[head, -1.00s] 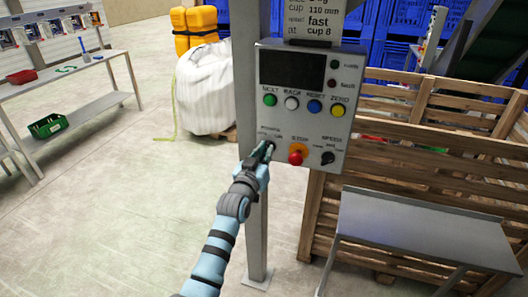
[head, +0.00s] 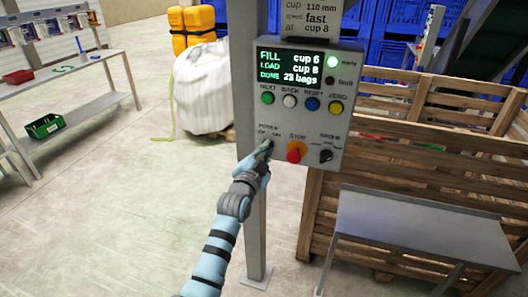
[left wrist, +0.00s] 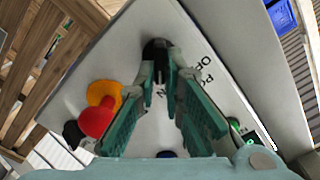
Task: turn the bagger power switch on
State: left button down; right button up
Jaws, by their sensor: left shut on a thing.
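The bagger control panel (head: 300,105) is a grey box on a post, and its display (head: 291,68) is lit with green and white text. My left gripper (head: 265,148) is at the panel's lower left, at the power switch, and hides the knob in the head view. In the left wrist view the black power switch knob (left wrist: 156,50) sits between the fingertips of my left gripper (left wrist: 158,75), which is shut on it. Part of the "POWER" lettering shows beside the knob. My right gripper is not in view.
The red stop button (head: 296,151) on its yellow base is just right of my left gripper, with the black speed knob (head: 326,156) beyond. A wooden crate (head: 400,150) and a grey table (head: 410,225) stand to the right.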

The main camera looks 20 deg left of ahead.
pick_arm(q)
jog(key=shift+f+m, duration=0.1)
jog(key=shift+m, duration=0.4)
jog(key=c, duration=1.7)
grip_release()
jog(key=s, duration=1.2)
jog(key=shift+a, duration=0.3)
